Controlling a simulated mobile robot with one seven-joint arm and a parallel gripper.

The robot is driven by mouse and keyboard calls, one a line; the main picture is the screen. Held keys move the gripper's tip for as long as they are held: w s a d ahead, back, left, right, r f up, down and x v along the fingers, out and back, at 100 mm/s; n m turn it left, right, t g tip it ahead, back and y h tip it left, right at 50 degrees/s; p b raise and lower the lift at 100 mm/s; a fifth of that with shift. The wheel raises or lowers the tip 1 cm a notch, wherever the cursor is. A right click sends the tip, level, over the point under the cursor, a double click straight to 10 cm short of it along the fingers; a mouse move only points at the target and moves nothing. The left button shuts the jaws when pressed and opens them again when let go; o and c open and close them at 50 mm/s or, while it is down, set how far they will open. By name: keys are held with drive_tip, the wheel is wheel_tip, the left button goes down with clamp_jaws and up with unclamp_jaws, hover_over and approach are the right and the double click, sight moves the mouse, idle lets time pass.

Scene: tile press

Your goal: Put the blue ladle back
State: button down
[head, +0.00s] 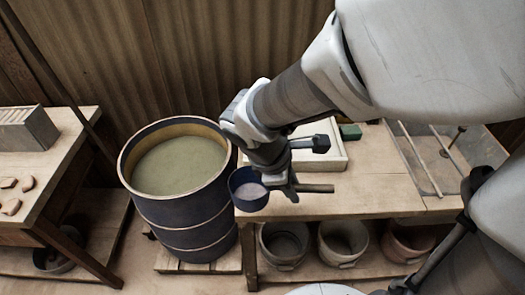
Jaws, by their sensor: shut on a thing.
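The blue ladle (246,196) is held level at the left end of the wooden bench. Its round bowl points left, and a pale grey patch shows inside; I cannot tell whether that is contents or the bare bottom. Its dark handle passes through my gripper (287,188) and sticks out to the right. My gripper is shut on the handle and points down. The ladle's bowl is just right of the barrel's edge. The fingertips are partly hidden by the wrist and the handle.
A large blue barrel (190,232) of grey-green liquid stands left of the bench (372,192). A white tray (335,160) and a green block (350,132) lie behind my gripper. Several pots, one a grey bucket (343,245), stand below. A table (60,165) with shards is left.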

drive_tip(key=shift+s+d+f+n+b, duration=0.1)
drive_tip(key=shift+s+f+n+b, duration=0.45)
drive_tip(key=shift+b, duration=0.1)
drive_tip(key=w+d+f+b, duration=0.1)
drive_tip(key=w+f, duration=0.1)
drive_tip(key=w, duration=0.1)
drive_tip(key=w+d+f+b, duration=0.1)
drive_tip(key=w+f, duration=0.1)
drive_tip(key=w, duration=0.2)
drive_tip(key=w+d+f+b, duration=0.1)
drive_tip(key=w+f, duration=0.1)
drive_tip(key=w, duration=0.1)
drive_tip(key=shift+w+d+f+b, duration=0.3)
drive_tip(key=shift+d+f, duration=0.05)
drive_tip(key=shift+w+f+b, duration=0.1)
drive_tip(key=shift+f+b, duration=0.9)
drive_tip(key=shift+f, duration=1)
drive_tip(key=shift+f, duration=0.25)
drive_tip(key=c, duration=0.7)
unclamp_jaws()
drive_tip(key=shift+r, duration=0.1)
